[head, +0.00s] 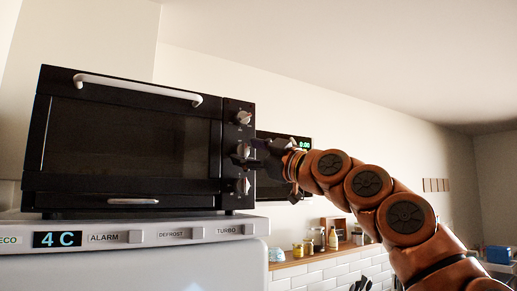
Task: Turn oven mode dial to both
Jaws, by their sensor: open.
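A black toaster oven (135,140) stands on top of a fridge, its glass door shut. Its right-hand panel carries a column of three light dials: the top dial (244,117), the middle dial (242,150) and the bottom dial (242,186). I cannot read their labels, so I cannot tell which one is the mode dial or its setting. My gripper (250,157) is at the panel by the middle dial, reaching in from the right. Its dark fingers overlap part of that dial; I cannot tell whether they touch it. The gripper is open.
The fridge (140,250) has a control strip reading 4 C with several buttons. A dark device with a green display (304,144) is behind my wrist. A shelf with jars (318,240) runs along the tiled wall at lower right.

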